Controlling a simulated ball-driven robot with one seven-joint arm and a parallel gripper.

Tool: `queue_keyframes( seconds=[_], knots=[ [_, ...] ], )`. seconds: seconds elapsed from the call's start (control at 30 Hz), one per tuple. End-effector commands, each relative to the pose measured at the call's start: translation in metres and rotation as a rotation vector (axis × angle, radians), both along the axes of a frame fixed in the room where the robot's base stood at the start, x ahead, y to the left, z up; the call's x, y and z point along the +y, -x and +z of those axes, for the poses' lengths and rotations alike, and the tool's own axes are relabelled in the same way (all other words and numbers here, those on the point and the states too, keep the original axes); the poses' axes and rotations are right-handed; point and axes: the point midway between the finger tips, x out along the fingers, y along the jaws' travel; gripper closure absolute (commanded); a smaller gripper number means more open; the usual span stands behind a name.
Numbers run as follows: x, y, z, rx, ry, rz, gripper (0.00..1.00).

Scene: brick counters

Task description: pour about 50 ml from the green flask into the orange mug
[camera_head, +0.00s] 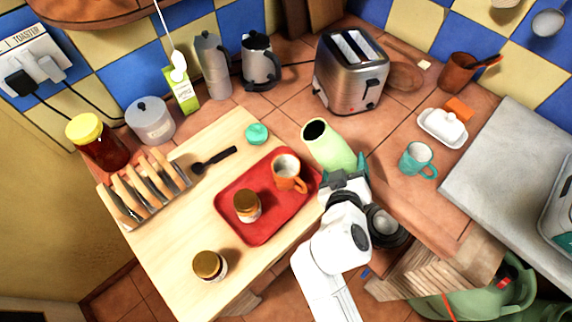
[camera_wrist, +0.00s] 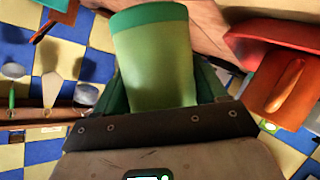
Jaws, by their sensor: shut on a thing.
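The pale green flask (camera_head: 333,150) is held by my gripper (camera_head: 345,180), up and right of the red tray (camera_head: 238,227). Its dark open mouth faces up and left in the head view, and it looks tilted. In the wrist view the flask (camera_wrist: 160,65) fills the middle between the dark green fingers (camera_wrist: 165,95). The orange mug (camera_head: 281,165) stands upright on the tray, left of and below the flask mouth. The mug (camera_wrist: 285,85) also shows at the right of the wrist view. No liquid stream is visible. The flask's contents cannot be seen.
A brown-lidded jar (camera_head: 246,207) shares the tray; another jar (camera_head: 209,265) stands on the wooden board (camera_head: 165,240). A teal lid (camera_head: 257,134), black spoon (camera_head: 214,159) and toast rack (camera_head: 143,192) lie nearby. A toaster (camera_head: 350,75) is behind, a teal mug (camera_head: 415,158) right.

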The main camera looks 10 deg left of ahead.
Motion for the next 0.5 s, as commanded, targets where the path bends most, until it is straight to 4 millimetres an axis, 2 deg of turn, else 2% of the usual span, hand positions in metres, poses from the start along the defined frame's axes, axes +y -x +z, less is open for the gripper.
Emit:
queue_keyframes(
  seconds=[0.5],
  knots=[
    [-0.019,-0.001,-0.006,-0.018,0.334,-0.002,0.80]
  ],
)
